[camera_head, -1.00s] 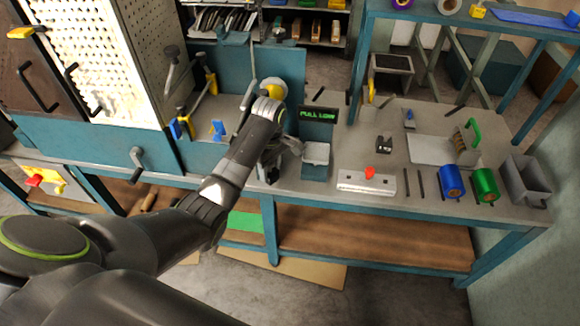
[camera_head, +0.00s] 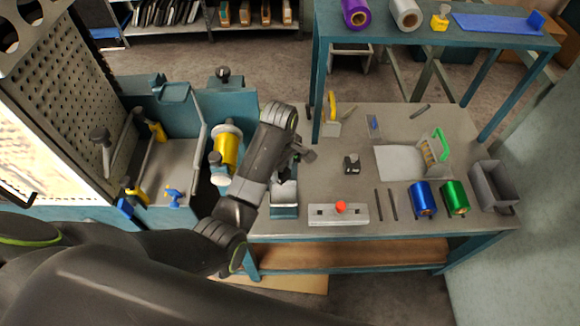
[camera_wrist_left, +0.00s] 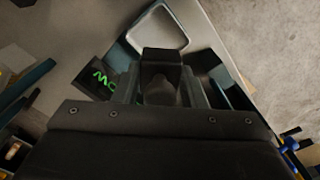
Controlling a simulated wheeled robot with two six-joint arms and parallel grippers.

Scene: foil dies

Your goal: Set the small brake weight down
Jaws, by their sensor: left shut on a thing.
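My left gripper (camera_head: 298,155) is above the bench, close to the small box with the pale top (camera_head: 285,192). It is shut on a small dark thing, which I take to be the small brake weight; in the left wrist view the dark weight (camera_wrist_left: 158,85) sits between the fingers. Its shape is partly hidden by the fingers and arm. In that view the pale tray top (camera_wrist_left: 157,30) lies just beyond the fingertips, and a display with green letters (camera_wrist_left: 103,80) is beside it. My right gripper is not in view.
A small dark block (camera_head: 352,165) stands on the bench (camera_head: 330,185) right of the gripper. A white bar with a red knob (camera_head: 339,212), a blue roll (camera_head: 422,198) and a green roll (camera_head: 455,197) line the front. A yellow roll (camera_head: 226,150) stands left of my arm.

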